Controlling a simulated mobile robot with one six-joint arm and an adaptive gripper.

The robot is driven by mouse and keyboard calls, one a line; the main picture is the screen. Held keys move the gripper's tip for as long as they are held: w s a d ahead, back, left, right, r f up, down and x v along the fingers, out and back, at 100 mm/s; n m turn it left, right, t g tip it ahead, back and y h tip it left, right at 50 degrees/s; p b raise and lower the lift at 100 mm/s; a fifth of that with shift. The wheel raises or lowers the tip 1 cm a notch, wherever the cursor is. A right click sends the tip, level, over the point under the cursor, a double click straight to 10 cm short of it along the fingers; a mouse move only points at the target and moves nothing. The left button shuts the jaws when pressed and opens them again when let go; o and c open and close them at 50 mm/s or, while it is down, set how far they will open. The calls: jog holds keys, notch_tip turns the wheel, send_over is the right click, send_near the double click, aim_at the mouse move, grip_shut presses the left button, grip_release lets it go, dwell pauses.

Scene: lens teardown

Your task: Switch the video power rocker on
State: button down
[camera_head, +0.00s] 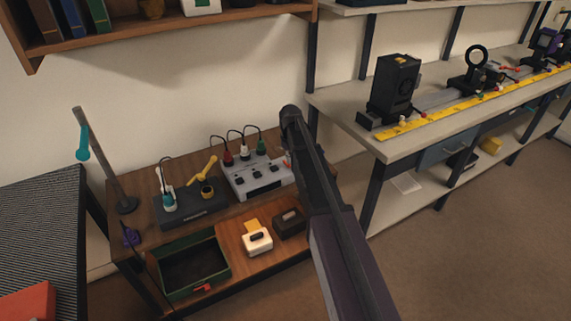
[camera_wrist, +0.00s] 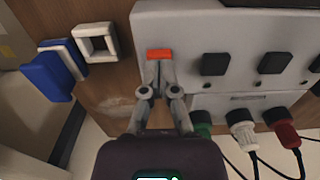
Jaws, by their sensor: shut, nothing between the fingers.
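A grey switch box (camera_head: 262,187) stands on the wooden bench, and it fills much of the wrist view (camera_wrist: 200,22). An orange-red rocker (camera_wrist: 160,55) sits at the box's left side in the wrist view, with black square switches (camera_wrist: 215,64) in a row to its right. I cannot read which is labelled video power. My gripper (camera_wrist: 158,72) is shut and empty, its fingertips just beside the orange-red rocker. I cannot tell whether they touch it. In the head view my arm hides that end of the box and most of the gripper.
Green (camera_wrist: 202,124), white (camera_wrist: 241,127) and red (camera_wrist: 282,125) plugs with cables line one side of the box. A white square frame (camera_wrist: 96,43) and a blue-white block (camera_wrist: 58,68) lie beside it. A green tray (camera_head: 191,285) sits in front.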

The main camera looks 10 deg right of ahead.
aim_at(290, 165)
jog(key=shift+f+b, duration=0.5)
jog(key=shift+f, duration=0.1)
dwell(0.4)
jog(key=shift+r, duration=0.1)
jog(key=shift+r+p, duration=3.5)
jog(key=shift+p, duration=0.05)
jog(key=shift+s, duration=0.25)
jog(key=s+a+m, duration=0.1)
jog(key=s+m, duration=0.3)
jog(key=s, duration=2.4)
notch_tip(290, 165, up, 12)
jog(key=p, duration=1.2)
jog(key=shift+s, duration=0.15)
